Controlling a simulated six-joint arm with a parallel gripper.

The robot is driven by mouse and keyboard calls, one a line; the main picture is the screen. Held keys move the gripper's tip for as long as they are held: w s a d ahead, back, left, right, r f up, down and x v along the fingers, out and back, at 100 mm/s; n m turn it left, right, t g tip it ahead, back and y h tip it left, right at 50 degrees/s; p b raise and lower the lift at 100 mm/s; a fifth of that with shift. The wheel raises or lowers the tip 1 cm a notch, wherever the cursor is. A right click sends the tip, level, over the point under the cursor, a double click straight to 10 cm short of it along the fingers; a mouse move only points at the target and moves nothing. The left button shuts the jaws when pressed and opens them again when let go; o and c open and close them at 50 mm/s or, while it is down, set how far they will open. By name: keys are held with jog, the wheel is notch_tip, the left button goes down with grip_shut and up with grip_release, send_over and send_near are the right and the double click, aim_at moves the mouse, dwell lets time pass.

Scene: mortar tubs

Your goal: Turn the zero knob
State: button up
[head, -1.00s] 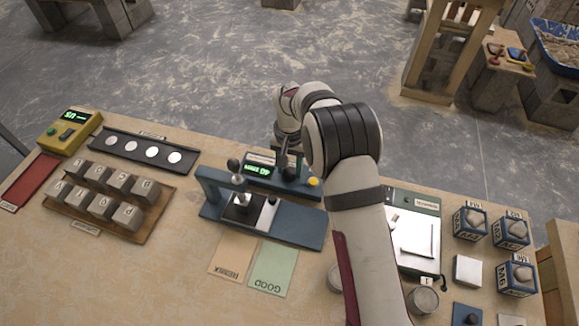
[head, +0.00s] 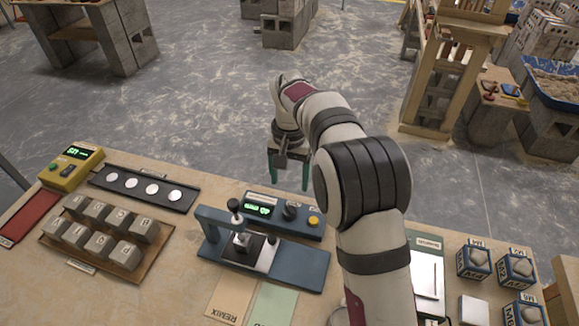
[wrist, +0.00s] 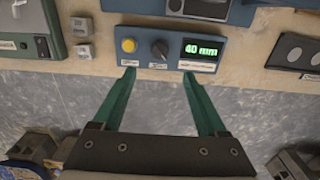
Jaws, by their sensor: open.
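The dark zero knob (head: 290,211) sits on a blue console (head: 270,222), between a green-lit display (head: 258,210) and a yellow button (head: 314,221). The wrist view shows the knob (wrist: 159,48) with its pointer slanting, and the display (wrist: 200,50) reads 40 mm. My gripper (head: 288,180) is open and empty, raised above and behind the console in the head view. In the wrist view its green fingers (wrist: 158,74) point at the console, one on each side of the knob's line, apart from it.
A blue press stand (head: 262,262) with a black-knobbed post is in front of the console. Lettered blocks (head: 110,230) and a strip of white discs (head: 145,187) lie left. Labelled cubes (head: 474,262) stand right.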

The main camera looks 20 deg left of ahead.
notch_tip(320, 180, up, 4)
jog(key=shift+r, duration=0.15)
dwell(0.3)
jog(key=s+d+r+m+y, duration=0.1)
jog(key=s+d+r, duration=0.3)
jog(key=s+d, duration=0.25)
jog(key=s+d+r+m, duration=0.2)
jog(key=s+d+r, duration=0.1)
jog(key=s+d, duration=0.4)
jog(key=s+d+f+m, duration=0.1)
jog(key=s+d+f, duration=0.1)
jog(key=s, duration=0.6)
jog(key=s+d+f+m, duration=0.1)
jog(key=s+d+f, duration=0.2)
jog(key=s, duration=0.6)
jog(key=shift+d+m+y, duration=0.3)
jog(key=shift+d+y, duration=0.1)
jog(key=shift+d, duration=0.75)
